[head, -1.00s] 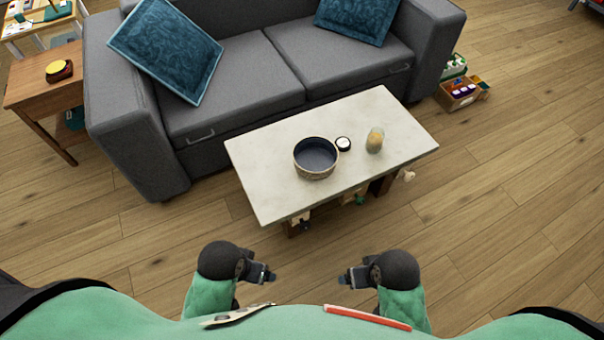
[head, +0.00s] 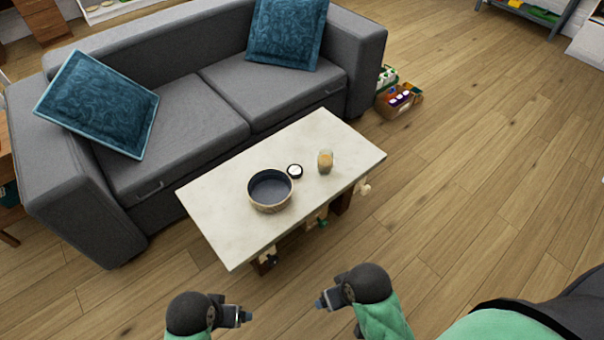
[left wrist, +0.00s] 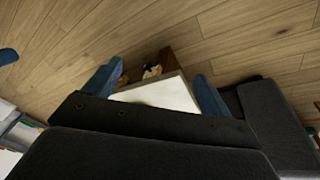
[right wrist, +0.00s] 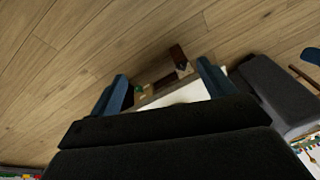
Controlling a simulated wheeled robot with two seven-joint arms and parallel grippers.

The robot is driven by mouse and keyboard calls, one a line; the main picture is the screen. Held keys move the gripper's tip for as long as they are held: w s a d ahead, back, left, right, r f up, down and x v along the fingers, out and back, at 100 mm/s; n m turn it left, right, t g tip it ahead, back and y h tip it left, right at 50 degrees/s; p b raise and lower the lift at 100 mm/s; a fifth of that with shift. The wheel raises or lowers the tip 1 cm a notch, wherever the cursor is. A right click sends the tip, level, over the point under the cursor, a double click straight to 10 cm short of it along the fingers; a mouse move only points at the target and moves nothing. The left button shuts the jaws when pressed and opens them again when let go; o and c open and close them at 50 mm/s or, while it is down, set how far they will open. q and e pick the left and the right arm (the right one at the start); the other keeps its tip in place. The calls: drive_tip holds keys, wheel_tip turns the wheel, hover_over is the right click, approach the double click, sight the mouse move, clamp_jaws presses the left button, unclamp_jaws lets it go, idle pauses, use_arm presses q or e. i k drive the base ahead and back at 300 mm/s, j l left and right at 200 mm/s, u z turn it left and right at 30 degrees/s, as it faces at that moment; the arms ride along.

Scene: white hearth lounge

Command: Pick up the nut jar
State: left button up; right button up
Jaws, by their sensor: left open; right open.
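The nut jar (head: 325,162) is a small clear jar with tan contents. It stands upright on the right part of the pale coffee table (head: 225,215). My left gripper (head: 246,315) is open and empty, in front of the table and low in the head view. My right gripper (head: 321,303) is also open and empty, well short of the table and the jar. In the left wrist view, the blue fingers of the left gripper (left wrist: 157,90) stand apart. In the right wrist view, the right gripper (right wrist: 162,88) shows the same. The jar is not identifiable in the wrist views.
A dark round bowl (head: 270,190) and a small black-and-white round item (head: 295,171) sit left of the jar. A grey sofa (head: 205,115) stands behind the table. A box of items (head: 400,100) is on the floor. The floor at right is clear.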

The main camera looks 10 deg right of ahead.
sight(326, 157)
drive_tip(key=i+j+z, duration=0.1)
drive_tip(key=i+j, duration=0.95)
drive_tip(key=z, duration=0.45)
drive_tip(key=j+z, duration=0.15)
drive_tip(key=z, duration=0.25)
drive_tip(key=i+j+z, duration=0.1)
drive_tip(key=z, duration=0.35)
